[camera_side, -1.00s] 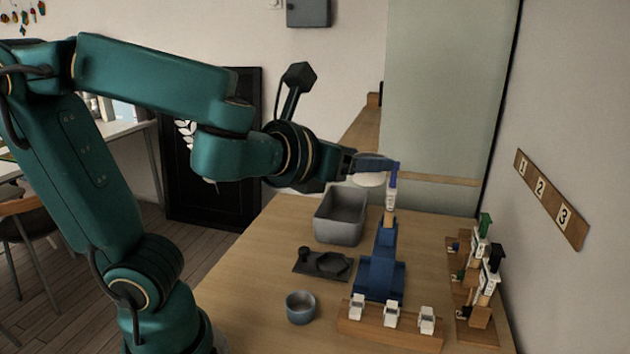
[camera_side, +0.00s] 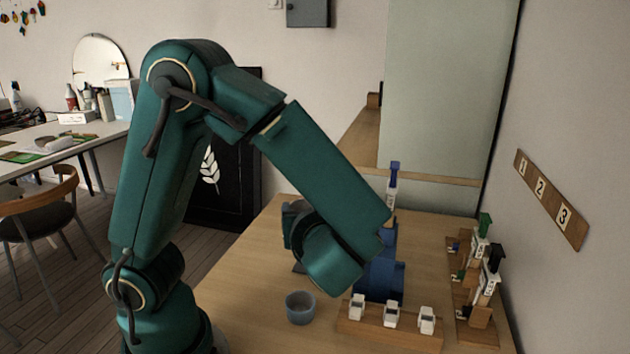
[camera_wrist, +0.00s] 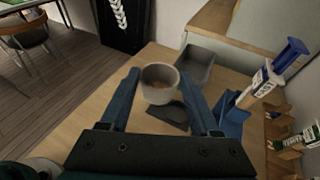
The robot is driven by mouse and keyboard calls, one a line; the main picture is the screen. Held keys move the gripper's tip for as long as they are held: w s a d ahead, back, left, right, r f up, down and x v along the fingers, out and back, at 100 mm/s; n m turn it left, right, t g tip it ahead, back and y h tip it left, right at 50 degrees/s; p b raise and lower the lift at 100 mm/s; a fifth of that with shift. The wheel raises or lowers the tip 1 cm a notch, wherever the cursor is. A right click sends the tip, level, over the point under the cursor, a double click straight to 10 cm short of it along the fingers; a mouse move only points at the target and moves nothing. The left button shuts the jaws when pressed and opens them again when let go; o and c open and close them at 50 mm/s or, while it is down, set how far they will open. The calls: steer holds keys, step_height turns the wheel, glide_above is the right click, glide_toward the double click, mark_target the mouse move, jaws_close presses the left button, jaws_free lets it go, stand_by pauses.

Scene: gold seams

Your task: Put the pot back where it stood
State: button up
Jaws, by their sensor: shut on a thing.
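My gripper (camera_wrist: 158,74) has two blue fingers, shut on a pale grey round pot (camera_wrist: 160,92). The pot is open at the top with something brownish inside, and it looks about upright. In the wrist view it appears in front of the dark board (camera_wrist: 168,115) on the table; I cannot tell its height above it. In the side view my green arm hides the gripper, the pot and most of the board.
A grey bin (camera_wrist: 202,62) stands behind the board. A blue stand (camera_side: 384,281) with an upright blue-and-white tool (camera_side: 392,183) is to the right. A small blue-grey cup (camera_side: 300,308), a wooden block with white pieces (camera_side: 391,331) and a rack (camera_side: 478,300) stand nearby.

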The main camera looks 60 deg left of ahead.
steer(key=shift+s+a+f+n+g, duration=0.35)
steer(key=shift+s+f+n+g, duration=0.95)
steer(key=shift+f, duration=1.05)
steer(key=shift+s+a+f+n+g, duration=0.3)
steer(key=shift+s+f+n+g, duration=0.6)
steer(key=shift+s+f+g, duration=1.1)
steer(key=shift+s+a+f+n+g, duration=0.35)
steer(key=shift+s+f+n+g, duration=0.65)
steer(key=shift+f, duration=1.75)
steer(key=shift+s+f, duration=0.25)
steer(key=shift+f, duration=0.35)
steer(key=o, duration=1.5)
